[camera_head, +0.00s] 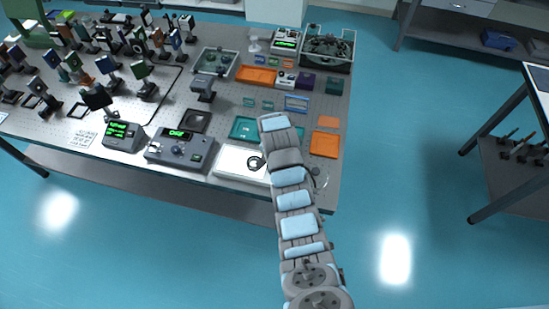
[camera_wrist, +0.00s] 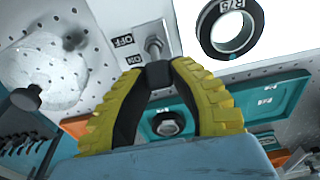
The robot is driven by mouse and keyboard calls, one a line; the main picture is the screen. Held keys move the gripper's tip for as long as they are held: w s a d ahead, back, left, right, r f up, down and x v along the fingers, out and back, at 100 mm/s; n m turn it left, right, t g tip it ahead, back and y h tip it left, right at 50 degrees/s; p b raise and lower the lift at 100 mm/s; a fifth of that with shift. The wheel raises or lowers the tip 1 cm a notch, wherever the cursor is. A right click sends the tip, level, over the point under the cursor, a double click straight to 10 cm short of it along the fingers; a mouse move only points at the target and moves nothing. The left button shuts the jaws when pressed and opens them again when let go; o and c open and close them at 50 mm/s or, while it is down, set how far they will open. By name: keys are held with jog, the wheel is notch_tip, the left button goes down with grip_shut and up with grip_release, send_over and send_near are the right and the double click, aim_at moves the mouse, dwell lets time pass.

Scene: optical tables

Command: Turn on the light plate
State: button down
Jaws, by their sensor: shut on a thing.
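The light plate (camera_head: 236,162) is a flat white panel at the table's front edge, with a black ring lying on it. In the wrist view the plate (camera_wrist: 275,35) is at the top right, with the black ring (camera_wrist: 230,28) on it. A metal toggle switch (camera_wrist: 153,46) stands beside upside-down OFF and ON labels. The tips hide the lever's end. In the head view my arm hides the gripper and the switch.
Teal trays (camera_head: 244,128) and orange trays (camera_head: 325,144) lie near my arm. A grey controller with a green display (camera_head: 180,147) stands left of the plate. Many optical mounts fill the table's left side.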

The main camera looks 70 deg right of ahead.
jog(key=c, duration=0.9)
grip_release()
jog(key=shift+s+a+r, duration=0.1)
jog(key=shift+a+r, duration=0.1)
jog(key=shift+r, duration=1.7)
jog(key=shift+a+r, duration=0.2)
jog(key=shift+r, duration=1.65)
